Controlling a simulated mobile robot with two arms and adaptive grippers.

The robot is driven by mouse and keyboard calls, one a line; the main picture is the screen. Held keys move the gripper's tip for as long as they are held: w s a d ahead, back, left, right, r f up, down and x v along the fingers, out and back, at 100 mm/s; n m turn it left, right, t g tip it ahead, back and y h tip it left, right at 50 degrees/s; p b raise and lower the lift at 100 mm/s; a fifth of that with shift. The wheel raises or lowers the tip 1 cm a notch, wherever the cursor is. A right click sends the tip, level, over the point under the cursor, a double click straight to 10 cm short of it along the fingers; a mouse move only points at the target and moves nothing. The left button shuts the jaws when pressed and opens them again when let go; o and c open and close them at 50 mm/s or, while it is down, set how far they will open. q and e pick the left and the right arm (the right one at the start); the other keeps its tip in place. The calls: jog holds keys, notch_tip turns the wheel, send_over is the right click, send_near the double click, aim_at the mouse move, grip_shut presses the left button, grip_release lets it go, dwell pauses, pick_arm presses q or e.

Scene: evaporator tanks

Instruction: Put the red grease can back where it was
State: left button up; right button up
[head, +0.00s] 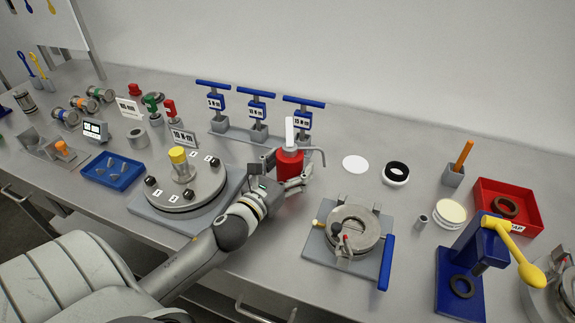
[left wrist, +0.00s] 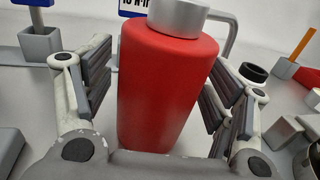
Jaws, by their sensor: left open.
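The red grease can (head: 289,164) stands upright on the bench behind the middle, with a grey cap, a white upright piece and a thin bent grey spout. In the left wrist view the can (left wrist: 165,85) fills the middle. My left gripper (head: 284,178) is open around the can's body, one finger on each side. A gap shows between the left finger pads and the can; on the right, the pads are very close and contact is unclear. The can's base is partly hidden by the gripper. My right gripper is not in view.
A white disc (head: 355,163) and a black-and-white ring (head: 396,173) lie right of the can. Blue T-handled torque tools (head: 257,110) stand behind it. A round lidded tank (head: 354,232) is in front right, another (head: 185,188) left. A red bin (head: 530,200) stands far right.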

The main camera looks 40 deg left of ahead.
pick_arm(q)
jog(key=shift+r, duration=0.2)
jog(key=shift+s+f, duration=0.2)
jog(key=shift+s, duration=0.1)
jog(key=s+b, duration=0.2)
jog(key=s, duration=0.8)
jog(key=shift+d, duration=0.2)
jog(key=shift+s+r, duration=0.15)
jog(key=shift+s, duration=0.55)
